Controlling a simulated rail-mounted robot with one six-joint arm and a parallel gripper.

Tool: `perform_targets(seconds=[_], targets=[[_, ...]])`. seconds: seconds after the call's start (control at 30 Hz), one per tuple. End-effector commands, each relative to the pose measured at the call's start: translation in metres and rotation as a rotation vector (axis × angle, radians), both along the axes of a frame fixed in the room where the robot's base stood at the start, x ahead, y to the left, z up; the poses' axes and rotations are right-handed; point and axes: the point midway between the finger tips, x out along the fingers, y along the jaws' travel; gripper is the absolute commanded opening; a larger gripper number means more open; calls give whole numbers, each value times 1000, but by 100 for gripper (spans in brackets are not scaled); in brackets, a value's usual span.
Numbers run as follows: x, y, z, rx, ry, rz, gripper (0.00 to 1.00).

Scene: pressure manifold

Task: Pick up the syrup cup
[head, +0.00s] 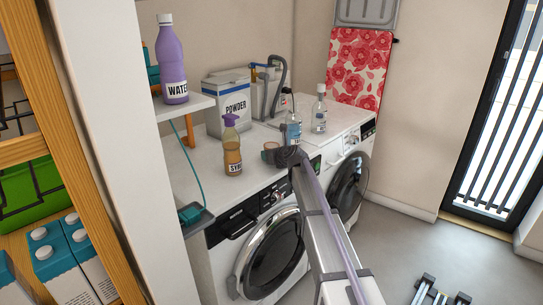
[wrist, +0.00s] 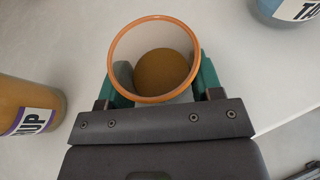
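The syrup cup is a pale cup with an orange rim and brown syrup inside. In the wrist view the cup (wrist: 155,26) is at top centre, between the teal-padded fingers of my gripper (wrist: 163,85). One finger is on each side, close to its wall; a grey-green patch shows inside the rim at left. I cannot tell whether the fingers press on it. In the head view the cup (head: 268,153) is at the washing machine's top, partly hidden by my gripper (head: 285,156). Whether it touches the surface is unclear.
A syrup bottle (head: 232,152) stands left of the cup; it also shows in the wrist view (wrist: 25,105). A blue-labelled bottle (head: 293,128) stands close behind my gripper. A clear bottle (head: 319,112) and powder box (head: 228,103) stand farther back.

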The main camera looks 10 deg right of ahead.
Motion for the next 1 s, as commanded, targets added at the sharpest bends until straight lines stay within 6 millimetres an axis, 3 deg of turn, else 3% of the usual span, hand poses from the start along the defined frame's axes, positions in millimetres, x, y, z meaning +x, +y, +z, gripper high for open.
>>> perform_targets(seconds=[0.23,0.67,1.0], targets=[[0,0,0,0,0,0,35],[0,0,7,0,0,0,35],[0,0,41,0,0,0,35]])
